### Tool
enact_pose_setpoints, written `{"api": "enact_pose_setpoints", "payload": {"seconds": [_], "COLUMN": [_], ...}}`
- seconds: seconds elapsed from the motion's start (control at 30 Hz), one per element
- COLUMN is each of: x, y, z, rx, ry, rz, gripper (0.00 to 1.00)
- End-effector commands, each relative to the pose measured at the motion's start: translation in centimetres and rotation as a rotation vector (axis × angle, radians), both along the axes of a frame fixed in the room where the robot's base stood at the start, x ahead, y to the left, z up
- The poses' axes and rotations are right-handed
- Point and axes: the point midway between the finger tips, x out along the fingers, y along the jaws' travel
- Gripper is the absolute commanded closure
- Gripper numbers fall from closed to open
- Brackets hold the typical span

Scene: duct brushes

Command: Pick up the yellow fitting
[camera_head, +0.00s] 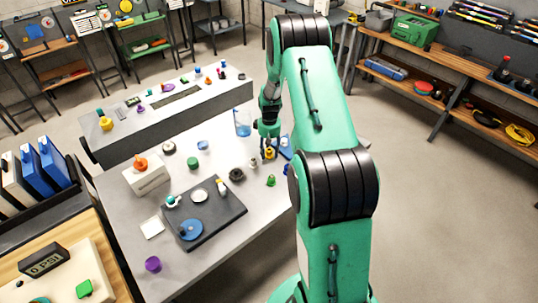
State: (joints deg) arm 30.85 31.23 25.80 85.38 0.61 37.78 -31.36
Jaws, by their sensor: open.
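A small yellow fitting (269,154) stands on the grey table near its right edge, beside a blue item. My gripper (268,148) points down right at it, with the open fingers around or just in front of it. I cannot tell whether the fingers touch it. The fingers hide part of the fitting. Another yellow piece (106,123) sits on the bench farther back at the left.
Near my gripper are a clear blue cup (243,124), a grey fitting (253,162), a green piece (271,181) and a black ring (237,174). A dark mat (217,220) holds several parts. A white block (148,180) carries an orange piece.

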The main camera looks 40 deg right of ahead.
Motion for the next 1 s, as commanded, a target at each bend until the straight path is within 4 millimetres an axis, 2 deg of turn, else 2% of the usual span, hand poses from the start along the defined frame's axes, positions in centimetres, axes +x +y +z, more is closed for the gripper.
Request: {"api": "enact_pose_setpoints", "payload": {"seconds": [0.47, 0.57, 0.7, 1.0], "x": [-0.02, -0.02, -0.02, -0.06], "y": [0.01, 0.01, 0.01, 0.04], "z": [0.02, 0.02, 0.02, -0.03], "rx": [0.000, 0.000, 0.000, 0.001], "ry": [0.000, 0.001, 0.001, 0.001], "rz": [0.000, 0.000, 0.000, 0.000], "gripper": [0.56, 0.72, 1.00, 1.00]}}
